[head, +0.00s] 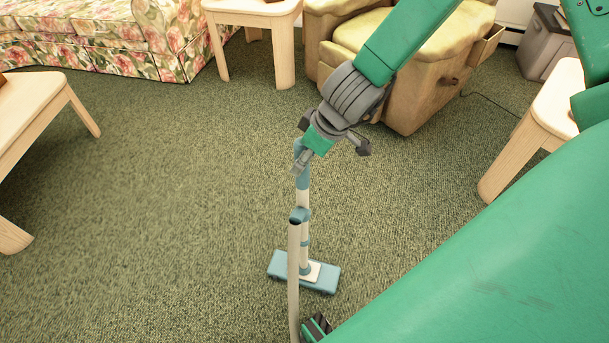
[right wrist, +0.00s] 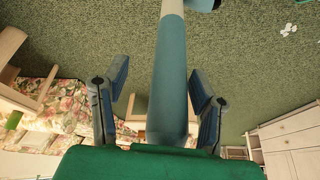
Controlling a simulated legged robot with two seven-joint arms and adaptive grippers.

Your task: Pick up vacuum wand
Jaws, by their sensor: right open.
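The vacuum wand (head: 302,198) is a blue and white tube, standing nearly upright on the carpet. Its flat blue floor head (head: 318,281) is at the bottom. A pale hose or tube (head: 294,270) runs down from a blue joint in front of it. My right gripper (head: 305,155) is at the wand's upper end in the head view. In the right wrist view, the blue wand tube (right wrist: 170,75) passes between the two open fingers of my right gripper (right wrist: 160,85), with a gap on each side. I do not see my left gripper.
Green carpet (head: 170,180) lies open left of the wand. Wooden tables stand at the left (head: 45,100) and right (head: 535,130). A floral sofa (head: 110,35), a wooden side table (head: 255,15) and a tan armchair (head: 410,90) are behind.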

